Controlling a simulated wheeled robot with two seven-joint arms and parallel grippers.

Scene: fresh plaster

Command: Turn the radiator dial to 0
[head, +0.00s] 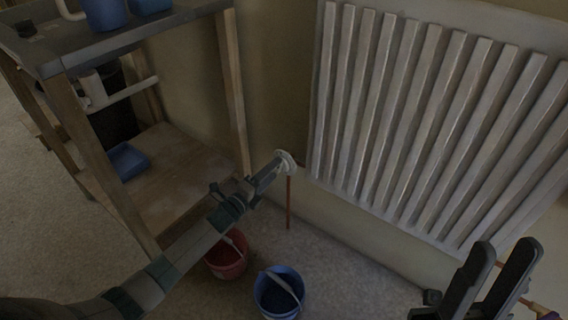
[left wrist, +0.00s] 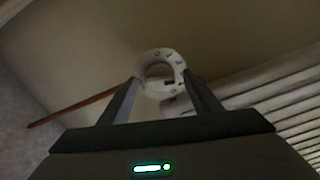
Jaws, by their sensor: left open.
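The radiator dial (head: 287,160) is a small white round knob at the lower left corner of the white radiator (head: 400,130). In the left wrist view the dial (left wrist: 152,57) shows as a white ring with dark marks, too small to read. My left gripper (head: 277,163) reaches it from the lower left. In the left wrist view its open fingertips (left wrist: 161,80) stand on either side of the dial's lower part. I cannot tell whether they touch it. My right gripper (head: 505,247) is at the lower right, its fingers apart and empty, away from the dial.
A copper pipe (head: 289,205) runs from the dial to the floor. A wooden shelf unit (head: 190,185) stands left of my left arm. A red bucket (head: 228,262) and a blue bucket (head: 268,306) stand on the floor near the arm.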

